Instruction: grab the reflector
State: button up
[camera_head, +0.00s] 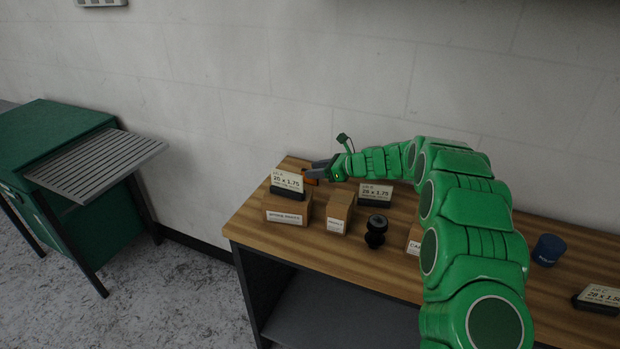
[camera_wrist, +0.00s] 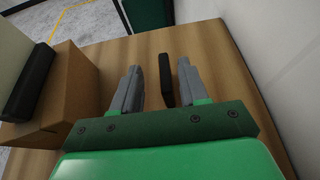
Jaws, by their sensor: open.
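The reflector (camera_head: 311,181) shows as a small orange piece at the back left of the wooden bench, partly hidden by my gripper and the box in front. In the wrist view a thin dark upright piece, seemingly the reflector's edge (camera_wrist: 166,80), stands between my fingers. My gripper (camera_head: 314,169) is open. In the wrist view my open gripper (camera_wrist: 158,72) has one grey finger on each side of the piece. The right finger looks nearer to it, with a wider gap on the left. I see no clear contact.
A cardboard box (camera_head: 287,209) carrying a size sign (camera_head: 288,181) stands close left of my gripper in the wrist view. A smaller box (camera_head: 339,212), another sign (camera_head: 375,194) and a black part (camera_head: 376,231) stand nearby. The wall (camera_wrist: 270,45) is close on the right in the wrist view.

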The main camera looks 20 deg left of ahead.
jog(key=x, duration=0.4)
jog(key=shift+w+f, duration=0.1)
jog(key=shift+w, duration=0.1)
grip_shut()
